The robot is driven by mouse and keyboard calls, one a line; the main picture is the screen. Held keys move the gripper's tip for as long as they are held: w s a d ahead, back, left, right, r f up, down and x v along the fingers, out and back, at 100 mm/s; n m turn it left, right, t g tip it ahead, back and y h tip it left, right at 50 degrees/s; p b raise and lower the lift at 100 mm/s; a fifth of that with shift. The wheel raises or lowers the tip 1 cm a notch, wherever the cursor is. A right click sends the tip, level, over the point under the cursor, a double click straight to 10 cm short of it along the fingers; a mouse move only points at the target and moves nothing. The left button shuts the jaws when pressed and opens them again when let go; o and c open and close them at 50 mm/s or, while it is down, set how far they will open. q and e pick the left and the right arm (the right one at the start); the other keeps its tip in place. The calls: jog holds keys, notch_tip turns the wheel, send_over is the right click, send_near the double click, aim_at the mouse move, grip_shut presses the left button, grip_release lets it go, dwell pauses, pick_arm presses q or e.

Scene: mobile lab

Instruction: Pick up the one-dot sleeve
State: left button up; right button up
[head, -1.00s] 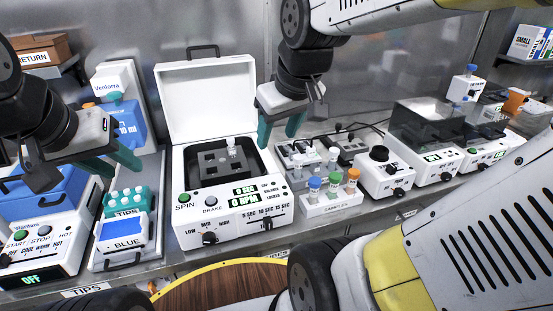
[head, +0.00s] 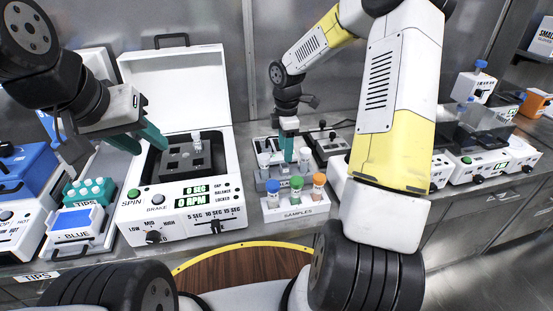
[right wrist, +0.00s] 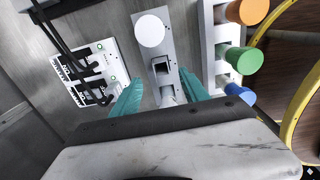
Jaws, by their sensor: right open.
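A small grey rack (head: 270,183) stands behind the samples rack and holds white sleeves. One sleeve (head: 305,157) shows at its right side and another (head: 264,160) at its left. In the right wrist view, a round white top (right wrist: 151,31), a square hole and a pale sleeve (right wrist: 168,94) lie along the rack. I cannot make out any dots. My right gripper (head: 288,150) points down at the rack. In the right wrist view it (right wrist: 160,93) is open, fingers either side of the pale sleeve. My left gripper (head: 140,138) is open and empty by the centrifuge.
The samples rack (head: 297,212) with blue, green and orange caps stands just in front. The open centrifuge (head: 180,226) is to the left, with a white tube (head: 196,141) in its rotor. A device with black cables (right wrist: 88,72) lies beside the grey rack.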

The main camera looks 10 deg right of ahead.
aim_at(285, 173)
notch_tip(285, 173, down, 6)
jog(key=shift+s+f, duration=0.1)
jog(key=shift+f, duration=0.1)
jog(key=shift+c, duration=0.4)
grip_shut()
